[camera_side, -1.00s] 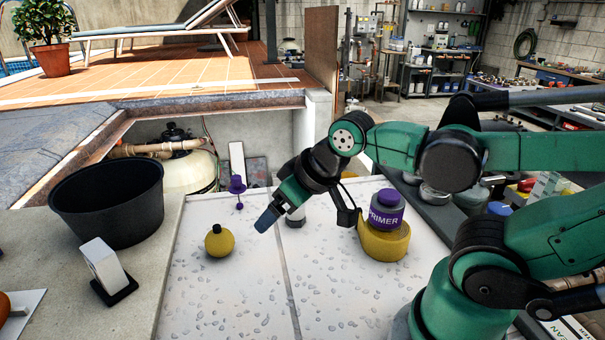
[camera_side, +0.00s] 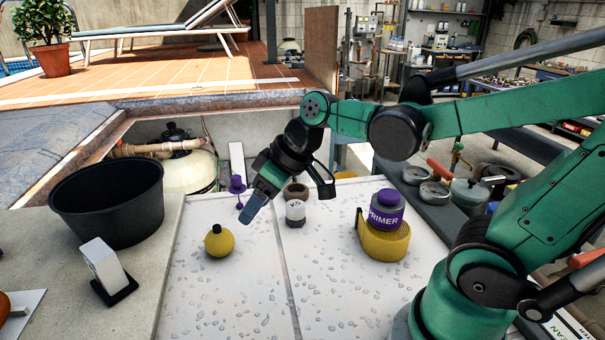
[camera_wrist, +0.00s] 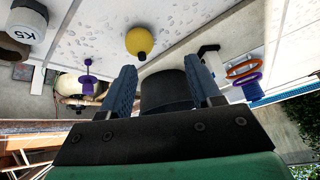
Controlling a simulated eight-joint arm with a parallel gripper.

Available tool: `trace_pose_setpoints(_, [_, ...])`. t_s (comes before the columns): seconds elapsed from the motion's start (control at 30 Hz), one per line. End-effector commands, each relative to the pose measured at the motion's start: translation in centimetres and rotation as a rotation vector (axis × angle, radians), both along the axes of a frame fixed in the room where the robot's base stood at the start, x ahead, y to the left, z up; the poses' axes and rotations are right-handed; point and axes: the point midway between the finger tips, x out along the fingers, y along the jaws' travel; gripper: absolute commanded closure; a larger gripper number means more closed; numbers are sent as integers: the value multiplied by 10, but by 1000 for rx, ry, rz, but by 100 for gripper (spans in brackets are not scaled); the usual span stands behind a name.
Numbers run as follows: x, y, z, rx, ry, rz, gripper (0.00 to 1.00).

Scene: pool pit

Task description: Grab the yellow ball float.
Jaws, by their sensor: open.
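The yellow ball float (camera_side: 219,241) sits on the white speckled board, left of the seam, with a small black knob on top. My gripper (camera_side: 250,208) is above the board, to the right of the float and higher, pointing down and left. In the wrist view the yellow ball float (camera_wrist: 139,41) lies beyond the fingertips, roughly between their lines. My gripper (camera_wrist: 160,75) shows there with two blue fingers spread apart and nothing between them. The float is apart from the fingers.
A purple-capped piece (camera_side: 238,188) and a white K5 bottle (camera_side: 295,212) stand near my gripper. A purple primer can (camera_side: 386,210) sits on a yellow tape roll (camera_side: 383,241) at right. A black bucket (camera_side: 107,205) and a white block (camera_side: 102,265) stand left. The front board is clear.

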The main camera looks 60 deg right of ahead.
Motion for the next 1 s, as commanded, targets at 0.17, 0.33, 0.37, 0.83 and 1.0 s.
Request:
trace_pose_setpoints(0.17, [41, 1, -2, 127, -47, 263, 43])
trace_pose_setpoints(0.33, [76, -7, -8, 241, -221, 519, 43])
trace_pose_setpoints(0.37, [80, -9, -10, 256, -260, 559, 43])
trace_pose_setpoints(0.83, [102, -29, -37, 313, -596, 803, 43])
trace_pose_setpoints(1.0, [102, -29, -65, 312, -594, 803, 43])
